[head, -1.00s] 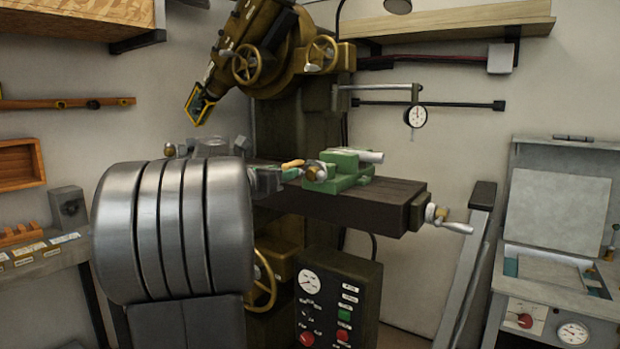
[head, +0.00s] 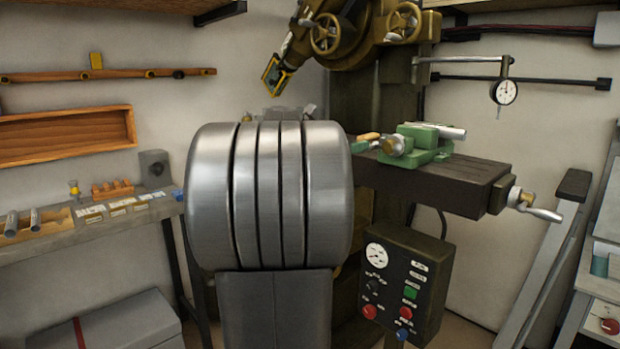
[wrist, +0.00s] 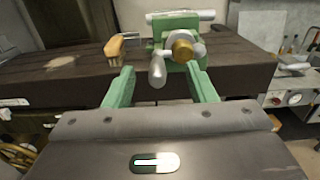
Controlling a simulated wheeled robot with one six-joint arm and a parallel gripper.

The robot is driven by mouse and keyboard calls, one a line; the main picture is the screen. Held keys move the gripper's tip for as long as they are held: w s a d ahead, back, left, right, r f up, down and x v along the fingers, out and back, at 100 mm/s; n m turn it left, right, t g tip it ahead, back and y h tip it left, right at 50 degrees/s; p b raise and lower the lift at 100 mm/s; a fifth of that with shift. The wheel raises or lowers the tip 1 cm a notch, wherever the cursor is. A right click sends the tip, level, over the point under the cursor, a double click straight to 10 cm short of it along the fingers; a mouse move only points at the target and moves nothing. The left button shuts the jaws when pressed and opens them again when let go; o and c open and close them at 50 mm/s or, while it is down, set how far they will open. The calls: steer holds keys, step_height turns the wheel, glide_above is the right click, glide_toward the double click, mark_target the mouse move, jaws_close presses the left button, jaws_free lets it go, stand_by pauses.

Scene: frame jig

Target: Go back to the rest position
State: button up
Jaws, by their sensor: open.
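My gripper (wrist: 161,88) is open in the wrist view, its two green fingers apart with nothing held between them. Beyond the fingertips is a green vise (wrist: 176,24) with a brass hub and a grey handle. The vise (head: 423,140) stands on the dark machine table (head: 440,184) in the head view, which also shows in the wrist view (wrist: 240,60). A wooden-handled brush (wrist: 118,45) lies on the table left of the vise. In the head view my large silver arm link hides most of the gripper.
A control box (head: 407,280) hangs below the table, and a crank handle (head: 535,207) sticks out at its right end. A workbench (head: 150,215) with small parts stands at the left, with a grey chest (head: 105,325) below. A dial gauge (head: 504,92) hangs behind the vise.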

steer(key=p+x, duration=0.1)
steer(key=x, duration=0.4)
steer(key=shift+w+d+r+p, duration=0.1)
steer(key=shift+d+r+p, duration=0.1)
steer(key=shift+p, duration=0.1)
steer(key=s+d+r, duration=0.1)
steer(key=s+d, duration=0.2)
steer(key=s, duration=0.2)
steer(key=shift+d, duration=0.15)
steer(key=shift+r, duration=0.1)
